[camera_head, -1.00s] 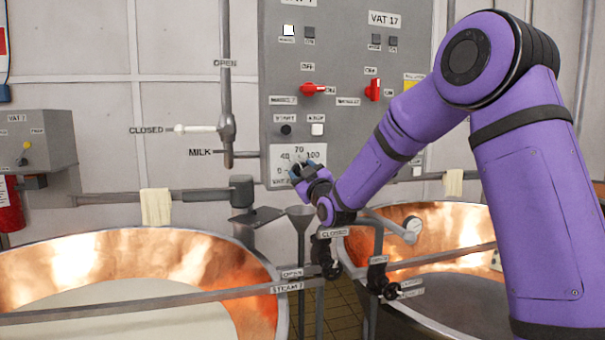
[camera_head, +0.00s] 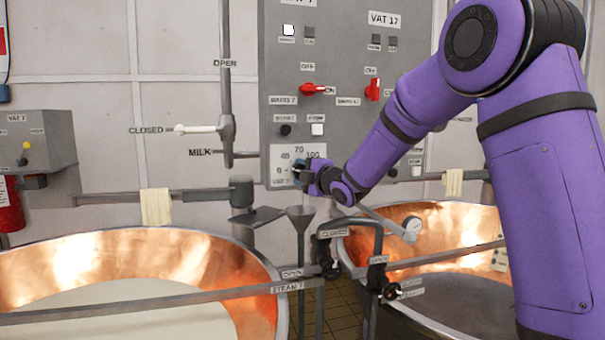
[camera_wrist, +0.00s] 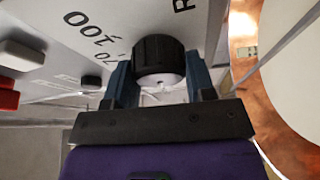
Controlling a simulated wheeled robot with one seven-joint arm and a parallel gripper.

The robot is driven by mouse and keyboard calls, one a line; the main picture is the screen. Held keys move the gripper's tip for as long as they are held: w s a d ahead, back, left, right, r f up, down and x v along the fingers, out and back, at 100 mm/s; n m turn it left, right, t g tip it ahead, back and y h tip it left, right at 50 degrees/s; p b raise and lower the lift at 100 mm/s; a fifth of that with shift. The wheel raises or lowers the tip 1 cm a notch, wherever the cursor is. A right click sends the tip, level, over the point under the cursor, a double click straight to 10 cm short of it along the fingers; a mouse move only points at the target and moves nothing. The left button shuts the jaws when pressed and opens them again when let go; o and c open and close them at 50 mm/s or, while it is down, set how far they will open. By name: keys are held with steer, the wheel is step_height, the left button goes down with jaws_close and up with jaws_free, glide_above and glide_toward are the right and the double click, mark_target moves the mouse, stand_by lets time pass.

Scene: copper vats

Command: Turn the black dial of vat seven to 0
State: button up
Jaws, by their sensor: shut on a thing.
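The black dial (camera_wrist: 158,50) shows in the wrist view as a short ribbed cylinder on a pale scale plate. My gripper (camera_wrist: 160,76) has one blue-grey finger on each side of it and is shut on it. In the head view my gripper (camera_head: 302,173) is at the scale plate (camera_head: 288,182) on the grey panel, under the vat seven controls. The marks 0, 40, 70 and 100 show around it. My gripper covers most of the dial there, so where its pointer stands cannot be told.
Above the dial are a red switch (camera_head: 313,89), a black start button (camera_head: 285,131) and a white stop button (camera_head: 317,130). A milk valve handle (camera_head: 200,129) is to the left. Copper vats (camera_head: 130,262) and a steam pipe (camera_head: 150,304) lie below.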

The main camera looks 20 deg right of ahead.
steer(key=shift+n+g, duration=0.5)
steer(key=shift+n, duration=1)
steer(key=o, duration=0.9)
steer(key=shift+o, duration=0.2)
steer(key=v, duration=1)
steer(key=shift+s, duration=0.4)
steer(key=shift+d+r, duration=0.1)
steer(key=shift+r, duration=0.05)
